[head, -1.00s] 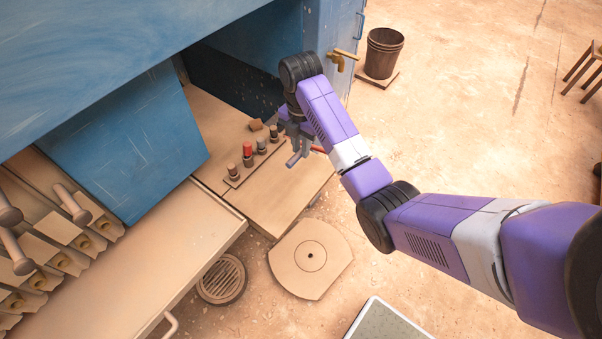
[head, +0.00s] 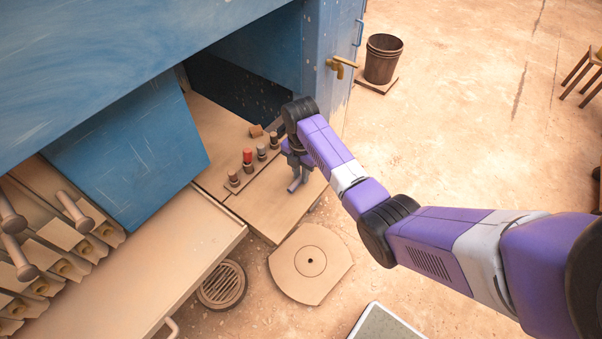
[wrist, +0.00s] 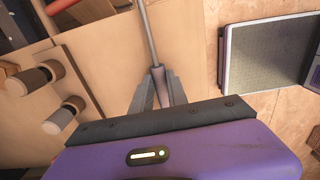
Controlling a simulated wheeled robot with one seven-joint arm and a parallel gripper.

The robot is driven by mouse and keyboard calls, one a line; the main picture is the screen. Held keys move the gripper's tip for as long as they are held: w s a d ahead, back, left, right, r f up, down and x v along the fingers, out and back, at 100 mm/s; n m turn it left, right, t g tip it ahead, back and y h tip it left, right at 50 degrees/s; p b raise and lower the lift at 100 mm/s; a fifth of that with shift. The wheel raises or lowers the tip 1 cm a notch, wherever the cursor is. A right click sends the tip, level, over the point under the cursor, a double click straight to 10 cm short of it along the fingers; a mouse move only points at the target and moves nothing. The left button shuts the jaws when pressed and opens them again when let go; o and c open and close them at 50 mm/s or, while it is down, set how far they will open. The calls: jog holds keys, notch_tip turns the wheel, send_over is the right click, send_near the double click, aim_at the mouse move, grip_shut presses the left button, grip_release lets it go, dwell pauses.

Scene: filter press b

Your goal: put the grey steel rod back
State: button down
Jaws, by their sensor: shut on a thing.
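My gripper (wrist: 158,92) is shut on a thin grey steel rod (wrist: 148,35). In the wrist view the rod runs from between the fingertips up past the top edge, slightly tilted. In the head view my gripper (head: 296,182) hangs over the tan ledge, to the right of a low rack (head: 238,188) with several short upright pegs. One peg is red (head: 247,157); the others have grey or brown tops. The rod cannot be told apart from the fingers in the head view, and its far end is out of the wrist view.
The rack's pegs, such as a grey one (wrist: 32,78), stand close on the left in the wrist view. A small brown block (head: 256,131) lies behind the rack. A blue cabinet wall (head: 325,60) with a brass tap (head: 341,66) rises behind. The ledge's front is bare.

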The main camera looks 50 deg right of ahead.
jog(key=shift+f, duration=0.1)
jog(key=c, duration=1.3)
grip_release()
notch_tip(320, 180, up, 12)
jog(key=shift+b, duration=0.45)
